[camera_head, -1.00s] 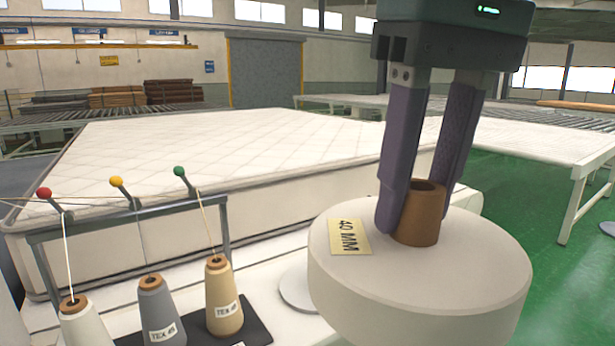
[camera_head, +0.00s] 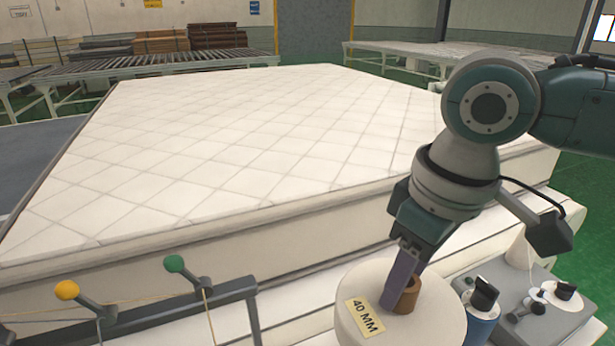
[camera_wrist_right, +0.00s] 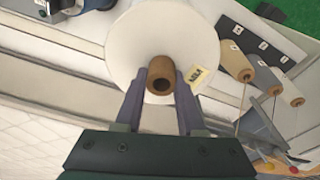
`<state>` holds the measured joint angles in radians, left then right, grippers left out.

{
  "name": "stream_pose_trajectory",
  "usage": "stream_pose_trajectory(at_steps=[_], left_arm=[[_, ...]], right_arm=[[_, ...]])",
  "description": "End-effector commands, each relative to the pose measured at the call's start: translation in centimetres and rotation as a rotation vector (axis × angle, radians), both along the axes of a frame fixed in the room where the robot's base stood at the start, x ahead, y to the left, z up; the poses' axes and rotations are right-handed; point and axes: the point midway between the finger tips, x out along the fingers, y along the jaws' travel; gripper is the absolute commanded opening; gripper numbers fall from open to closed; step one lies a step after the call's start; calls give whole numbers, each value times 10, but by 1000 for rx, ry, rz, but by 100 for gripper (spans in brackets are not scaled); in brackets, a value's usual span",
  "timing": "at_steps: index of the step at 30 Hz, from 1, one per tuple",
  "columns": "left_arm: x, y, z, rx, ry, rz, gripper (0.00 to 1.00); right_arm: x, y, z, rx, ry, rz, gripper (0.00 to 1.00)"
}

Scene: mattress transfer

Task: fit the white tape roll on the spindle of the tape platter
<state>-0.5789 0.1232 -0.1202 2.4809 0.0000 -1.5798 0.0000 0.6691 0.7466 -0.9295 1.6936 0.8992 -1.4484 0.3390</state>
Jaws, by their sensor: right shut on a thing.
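The white tape roll (camera_head: 435,320) is a thick white disc with a brown core and a "40 MM" label, at the bottom of the head view. My right gripper (camera_head: 401,298) points down onto it, its purple fingers shut on the brown core (camera_head: 410,296). In the right wrist view, the fingers of my right gripper (camera_wrist_right: 162,95) stand either side of the core on the white tape roll (camera_wrist_right: 145,45). What lies under the roll is hidden. I cannot make out the tape platter or its spindle now. My left gripper is not in view.
A quilted mattress (camera_head: 230,150) fills the middle. A thread stand (camera_head: 130,322) with yellow and green knobs is at the lower left. A grey machine unit (camera_head: 560,310) is right of the roll. The wrist view shows several thread cones (camera_wrist_right: 235,62) at the right.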

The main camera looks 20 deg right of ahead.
Motion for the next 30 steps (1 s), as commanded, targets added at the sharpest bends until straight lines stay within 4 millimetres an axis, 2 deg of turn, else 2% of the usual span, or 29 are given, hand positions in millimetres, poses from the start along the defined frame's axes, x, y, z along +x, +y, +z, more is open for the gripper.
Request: stream_pose_trajectory(at_steps=[1, 7, 16, 22, 24, 30], left_arm=[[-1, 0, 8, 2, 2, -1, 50], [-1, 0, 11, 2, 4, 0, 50], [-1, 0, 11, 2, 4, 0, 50], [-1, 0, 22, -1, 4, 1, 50], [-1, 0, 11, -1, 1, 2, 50], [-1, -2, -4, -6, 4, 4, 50]], right_arm=[[-4, -5, -3, 0, 4, 18, 0], [-8, -14, -17, 0, -2, 70, 0], [-7, -13, -17, 1, -2, 70, 0], [-8, -13, -15, 0, -4, 63, 0], [-8, -13, -29, 0, -4, 63, 0], [-8, -13, -51, 0, -4, 64, 0]])
